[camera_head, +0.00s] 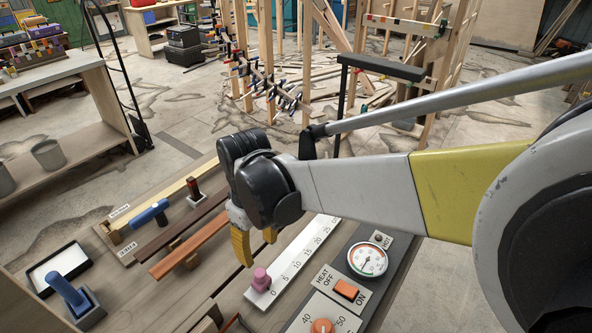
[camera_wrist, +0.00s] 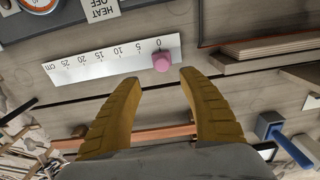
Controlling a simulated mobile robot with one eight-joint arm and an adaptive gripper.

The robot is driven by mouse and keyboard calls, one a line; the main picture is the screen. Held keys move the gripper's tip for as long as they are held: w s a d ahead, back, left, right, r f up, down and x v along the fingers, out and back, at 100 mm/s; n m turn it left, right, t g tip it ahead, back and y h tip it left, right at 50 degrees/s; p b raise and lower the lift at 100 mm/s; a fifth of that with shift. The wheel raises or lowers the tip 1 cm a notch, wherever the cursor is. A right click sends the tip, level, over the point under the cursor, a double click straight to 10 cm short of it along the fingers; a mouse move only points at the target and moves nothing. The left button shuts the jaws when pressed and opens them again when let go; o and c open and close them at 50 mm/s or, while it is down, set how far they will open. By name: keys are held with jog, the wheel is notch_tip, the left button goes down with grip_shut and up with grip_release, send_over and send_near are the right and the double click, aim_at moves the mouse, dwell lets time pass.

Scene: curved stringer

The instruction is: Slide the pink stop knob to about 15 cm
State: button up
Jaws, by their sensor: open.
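In the wrist view the pink knob (camera_wrist: 161,62) is at the right end of the strip (camera_wrist: 112,62), just beyond the fingertips. My gripper (camera_head: 256,250) has yellow fingers and is above and slightly behind the knob in the head view. In the wrist view my gripper (camera_wrist: 160,80) is open, its fingers apart with nothing between them. The knob appears just ahead of the gap, nearer the right finger; I cannot tell whether it touches.
A grey panel with a dial gauge (camera_head: 367,260), an orange HEAT switch (camera_head: 346,290) and an orange knob (camera_head: 322,326) lies right of the strip. Wooden strips (camera_head: 190,247), a blue-handled tool (camera_head: 149,212) and a blue lever (camera_head: 73,295) are to the left.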

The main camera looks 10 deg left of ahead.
aim_at(262, 273)
jog(key=f+b, duration=0.4)
jog(key=f, duration=0.6)
jog(key=shift+s+f, duration=0.2)
grip_shut()
